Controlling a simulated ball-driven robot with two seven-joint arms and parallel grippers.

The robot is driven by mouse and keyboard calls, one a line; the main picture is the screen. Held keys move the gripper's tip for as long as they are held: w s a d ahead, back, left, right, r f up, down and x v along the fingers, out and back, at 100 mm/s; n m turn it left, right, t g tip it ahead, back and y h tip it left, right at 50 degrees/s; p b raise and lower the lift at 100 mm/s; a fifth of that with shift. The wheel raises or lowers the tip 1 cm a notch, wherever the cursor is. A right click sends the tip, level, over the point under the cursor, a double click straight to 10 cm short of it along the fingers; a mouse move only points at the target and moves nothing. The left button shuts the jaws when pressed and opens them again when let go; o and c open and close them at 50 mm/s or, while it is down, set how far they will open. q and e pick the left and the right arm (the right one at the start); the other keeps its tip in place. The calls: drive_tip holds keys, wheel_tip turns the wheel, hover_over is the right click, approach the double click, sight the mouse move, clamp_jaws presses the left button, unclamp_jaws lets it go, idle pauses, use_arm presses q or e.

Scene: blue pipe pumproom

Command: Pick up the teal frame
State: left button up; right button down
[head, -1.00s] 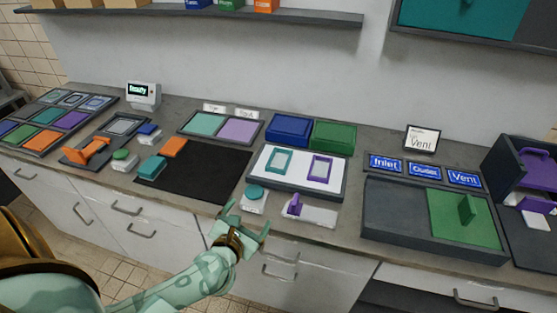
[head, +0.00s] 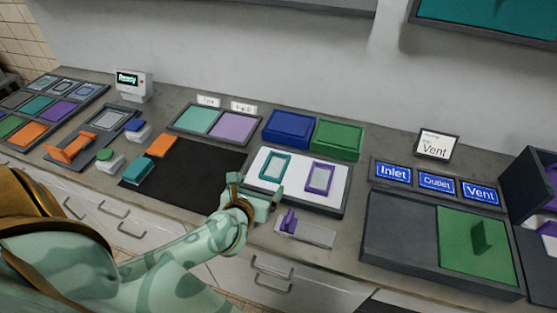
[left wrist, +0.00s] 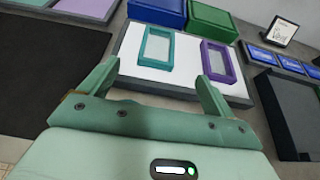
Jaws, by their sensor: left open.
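The teal frame (head: 275,166) is a small rectangular ring lying on the left part of a white tray with a dark rim (head: 295,204). It also shows in the left wrist view (left wrist: 142,48), ahead of and slightly left of the gap between my fingers. A purple frame (head: 320,178) lies on the tray to its right. My left gripper (head: 262,197) is open and empty at the tray's front left, short of the teal frame. In the left wrist view the two fingers (left wrist: 155,82) stand wide apart. My right gripper is not in view.
Blue (head: 290,129) and green (head: 338,139) boxes stand behind the tray. A black mat (head: 205,170) lies to the left. A purple-handled slider (head: 303,229) sits in front, and a grey-and-green bin (head: 400,232) stands to the right.

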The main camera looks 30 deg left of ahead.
use_arm(q)
drive_tip(key=b, duration=0.2)
approach(276, 162)
drive_tip(key=x, duration=0.3)
drive_tip(key=shift+w+d+f, duration=0.15)
drive_tip(key=shift+f, duration=0.2)
drive_tip(key=shift+w+f, duration=0.1)
drive_tip(key=shift+w, duration=0.4)
drive_tip(key=x, duration=0.2)
drive_tip(key=b+x, duration=0.1)
drive_tip(key=x, duration=0.1)
drive_tip(key=shift+w+a, duration=0.3)
drive_tip(key=shift+c, duration=0.6)
drive_tip(key=c, duration=1)
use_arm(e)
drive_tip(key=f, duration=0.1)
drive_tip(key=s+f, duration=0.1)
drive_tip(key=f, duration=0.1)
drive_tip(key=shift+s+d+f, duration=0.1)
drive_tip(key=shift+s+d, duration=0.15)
